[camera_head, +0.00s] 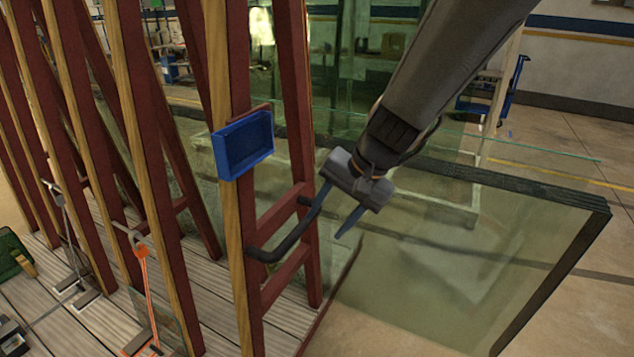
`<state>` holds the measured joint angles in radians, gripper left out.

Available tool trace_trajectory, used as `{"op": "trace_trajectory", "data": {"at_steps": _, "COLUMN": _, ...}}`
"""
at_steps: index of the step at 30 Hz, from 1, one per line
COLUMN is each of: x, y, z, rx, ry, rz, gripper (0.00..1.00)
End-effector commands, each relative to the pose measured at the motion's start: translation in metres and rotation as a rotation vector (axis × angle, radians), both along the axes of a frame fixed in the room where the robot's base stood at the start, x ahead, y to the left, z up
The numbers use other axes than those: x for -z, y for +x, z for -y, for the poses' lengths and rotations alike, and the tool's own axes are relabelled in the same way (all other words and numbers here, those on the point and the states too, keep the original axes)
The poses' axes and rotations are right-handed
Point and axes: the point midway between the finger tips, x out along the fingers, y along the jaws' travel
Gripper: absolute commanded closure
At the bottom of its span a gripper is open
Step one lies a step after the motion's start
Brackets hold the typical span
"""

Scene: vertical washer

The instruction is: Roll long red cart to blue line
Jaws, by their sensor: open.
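The long red cart (291,95) fills the left side, with tall red posts faced with light wood strips above a grey slatted deck (205,305). A black bent handle (272,256) sticks out from its near end post, below a small blue tray (243,145). My gripper (331,220) comes down from the upper right, its two fingers apart. Its left finger overlaps the handle's upper end in the picture; I cannot tell whether they touch. Nothing shows between the fingers. I see no blue line on the floor.
Large greenish glass panes stand behind and right of the cart; one has a dark edge (555,283) close to my gripper. Orange and grey clamp-like tools (145,290) stand on the deck. A blue trolley (490,105) stands at the back. Open floor shows at the right.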

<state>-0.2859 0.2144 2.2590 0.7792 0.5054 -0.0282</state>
Motion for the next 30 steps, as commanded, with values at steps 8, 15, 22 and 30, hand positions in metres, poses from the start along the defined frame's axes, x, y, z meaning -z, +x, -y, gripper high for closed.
{"op": "trace_trajectory", "data": {"at_steps": 8, "x": -0.023, "y": 0.008, "z": -0.027, "rx": 0.041, "ry": 0.053, "rz": 0.001, "gripper": 0.53}}
{"op": "trace_trajectory", "data": {"at_steps": 15, "x": -0.003, "y": 0.012, "z": -0.036, "rx": 0.041, "ry": 0.053, "rz": -0.001, "gripper": 0.53}}
{"op": "trace_trajectory", "data": {"at_steps": 22, "x": 0.023, "y": 0.018, "z": -0.049, "rx": 0.040, "ry": 0.053, "rz": 0.001, "gripper": 0.53}}
{"op": "trace_trajectory", "data": {"at_steps": 30, "x": 0.054, "y": 0.024, "z": -0.064, "rx": 0.040, "ry": 0.052, "rz": 0.002, "gripper": 0.53}}
